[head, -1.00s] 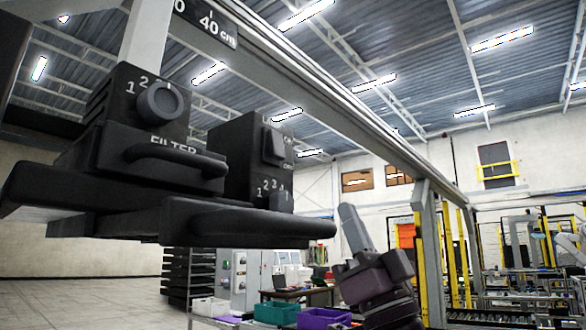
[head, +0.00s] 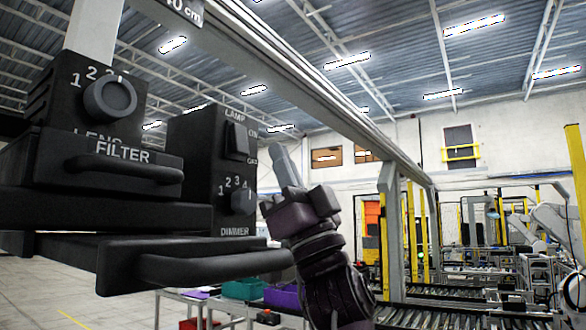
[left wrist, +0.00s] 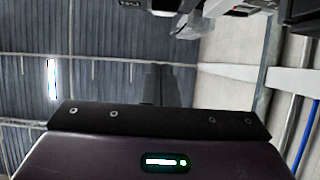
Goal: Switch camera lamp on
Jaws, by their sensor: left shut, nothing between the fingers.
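A black camera unit fills the left of the head view. Its right-hand box (head: 200,185) carries the lamp switch (head: 238,141), a black rocker labelled LAMP with ON above OFF. I cannot tell which side of the rocker is pressed in. My left gripper (head: 281,156) is shut and empty, its grey fingers pointing up just right of the lamp box and apart from the switch in the picture. In the left wrist view, dark fingers (left wrist: 162,82) show against the ceiling. My right gripper is not in view.
Below the switch is the dimmer knob (head: 243,201). A lens knob (head: 109,99) and a FILTER drawer (head: 110,165) with a handle are at the left. A lower handle (head: 215,267) sticks out under the lamp box. A rail (head: 290,90) runs overhead; bins stand behind.

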